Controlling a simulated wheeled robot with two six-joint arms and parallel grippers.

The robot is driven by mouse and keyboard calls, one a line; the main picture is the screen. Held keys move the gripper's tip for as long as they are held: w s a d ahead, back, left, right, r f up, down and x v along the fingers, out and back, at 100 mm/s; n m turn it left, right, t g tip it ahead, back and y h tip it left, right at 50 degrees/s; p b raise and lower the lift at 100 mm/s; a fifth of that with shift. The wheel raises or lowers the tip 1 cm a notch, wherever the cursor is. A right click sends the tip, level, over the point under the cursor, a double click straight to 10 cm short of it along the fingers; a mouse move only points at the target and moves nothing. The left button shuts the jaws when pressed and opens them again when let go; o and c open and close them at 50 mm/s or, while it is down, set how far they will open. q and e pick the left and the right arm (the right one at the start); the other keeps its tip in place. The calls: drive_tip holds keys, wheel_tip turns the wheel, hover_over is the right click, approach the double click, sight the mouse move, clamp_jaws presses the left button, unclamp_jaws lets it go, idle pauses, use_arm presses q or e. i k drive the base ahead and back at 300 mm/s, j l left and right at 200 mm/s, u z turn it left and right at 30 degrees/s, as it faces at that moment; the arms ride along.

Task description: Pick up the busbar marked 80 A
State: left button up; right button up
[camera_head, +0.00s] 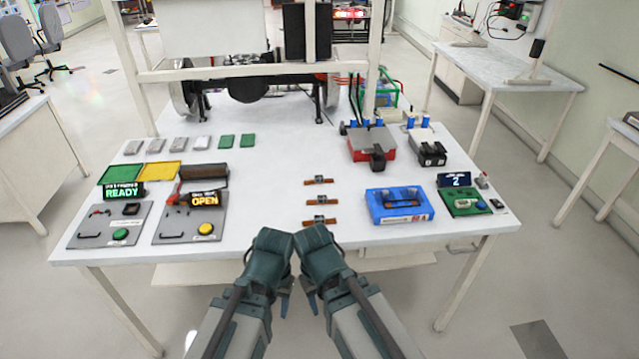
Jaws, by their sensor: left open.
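Three copper-coloured busbars with dark middles lie in a column on the white table: the far one (318,181), the middle one (321,201) and the near one (320,222). Their markings are too small to read. A blue fixture (377,213) to their right holds a part and has a red label ending in A; its number is unclear. My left gripper (285,303) is in front of the table's near edge, pointing down, open and apart from the busbars. My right gripper (312,302) is close beside it; its jaws are too hidden to judge.
Grey panels with READY (124,191) and OPEN (205,198) displays stand at left. Green (120,173) and yellow (162,171) trays are behind them. A red-grey device (371,146) and a green board (463,203) are at right. The table (270,200) is clear left of the busbars.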

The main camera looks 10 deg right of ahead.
sight(318, 178)
drive_tip(key=i+j, duration=0.25)
drive_tip(key=i, duration=0.15)
drive_tip(key=i+j, duration=0.3)
drive_tip(key=i, duration=0.15)
drive_tip(key=z, duration=1.65)
drive_tip(key=i+j, duration=0.05)
drive_tip(key=j, duration=0.05)
